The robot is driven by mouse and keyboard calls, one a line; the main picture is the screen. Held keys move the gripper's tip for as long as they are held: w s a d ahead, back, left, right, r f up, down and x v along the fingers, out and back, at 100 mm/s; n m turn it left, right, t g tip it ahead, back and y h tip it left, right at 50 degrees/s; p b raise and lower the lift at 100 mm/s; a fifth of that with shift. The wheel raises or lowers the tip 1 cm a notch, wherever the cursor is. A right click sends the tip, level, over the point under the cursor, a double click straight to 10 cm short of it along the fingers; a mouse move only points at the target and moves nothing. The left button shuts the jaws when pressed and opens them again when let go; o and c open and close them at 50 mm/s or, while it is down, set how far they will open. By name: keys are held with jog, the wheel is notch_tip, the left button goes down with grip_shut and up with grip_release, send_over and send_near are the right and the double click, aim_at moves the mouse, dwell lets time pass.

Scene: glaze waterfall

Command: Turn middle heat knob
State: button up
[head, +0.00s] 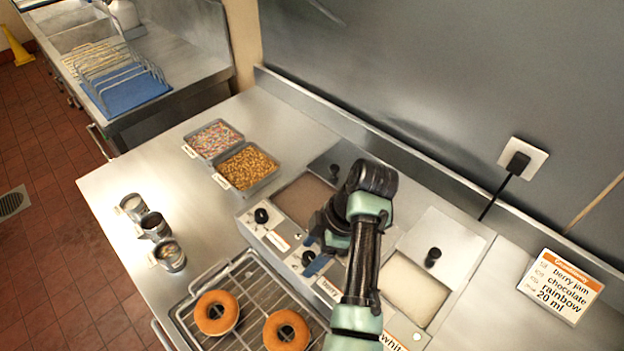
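The glaze warmer (279,241) stands on the steel counter with a row of black knobs on its front panel. The left knob (261,215) is in plain view. The middle heat knob (308,257) is partly visible beside my gripper's fingers. My gripper (313,254) points down and left at this knob, with one finger on either side of it in the picture. I cannot tell whether the fingers touch the knob or how far apart they are. My arm covers the middle glaze well and the area where a right knob may be.
A wire rack with two donuts (217,312) (287,331) lies in front of the warmer. Trays of pink sprinkles (214,139) and brown topping (247,167) sit behind left. Several metal cups (153,226) stand at left. A sign (560,286) stands at right.

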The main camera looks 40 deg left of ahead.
jog(key=p+v, duration=0.2)
jog(key=v, duration=1.1)
